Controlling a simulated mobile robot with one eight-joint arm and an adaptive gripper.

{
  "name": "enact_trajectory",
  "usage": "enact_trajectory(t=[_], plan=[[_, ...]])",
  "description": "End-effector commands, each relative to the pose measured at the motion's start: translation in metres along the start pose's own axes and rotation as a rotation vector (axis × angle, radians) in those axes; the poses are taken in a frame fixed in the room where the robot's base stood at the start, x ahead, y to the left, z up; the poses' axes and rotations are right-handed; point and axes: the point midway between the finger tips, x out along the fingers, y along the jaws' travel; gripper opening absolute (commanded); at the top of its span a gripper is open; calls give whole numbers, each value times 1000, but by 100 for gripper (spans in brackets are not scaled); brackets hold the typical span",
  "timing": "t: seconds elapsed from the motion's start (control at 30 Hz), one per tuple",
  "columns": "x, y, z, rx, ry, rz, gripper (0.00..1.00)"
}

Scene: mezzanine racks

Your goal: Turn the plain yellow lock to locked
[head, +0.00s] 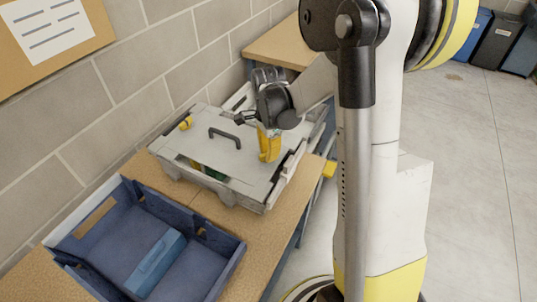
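A pale grey case (225,165) with a flat lid and a dark handle (225,136) sits on the wooden bench. One yellow lock (268,144) stands upright on the lid's right side. A smaller yellow lock (186,122) is at the lid's far left edge. I cannot tell which of the two is the plain one, or how either is turned. My gripper (260,119) is dark and points down just above and behind the right yellow lock. Whether it touches the lock, and whether its fingers are open or shut, is not clear.
A blue open tray (220,281) with a blue block (155,264) in it stands in front of the case. A block wall (120,85) rises close behind the bench. My arm covers the right side. Bins (497,42) stand far right; the floor between is clear.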

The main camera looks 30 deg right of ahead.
Motion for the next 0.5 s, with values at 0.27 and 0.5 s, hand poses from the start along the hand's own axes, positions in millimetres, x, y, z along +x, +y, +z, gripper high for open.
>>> enact_trajectory(t=[0.27, 0.5], plan=[[1, 0, 0, 259, 0, 1, 0], [1, 0, 0, 486, 0, 1, 0]])
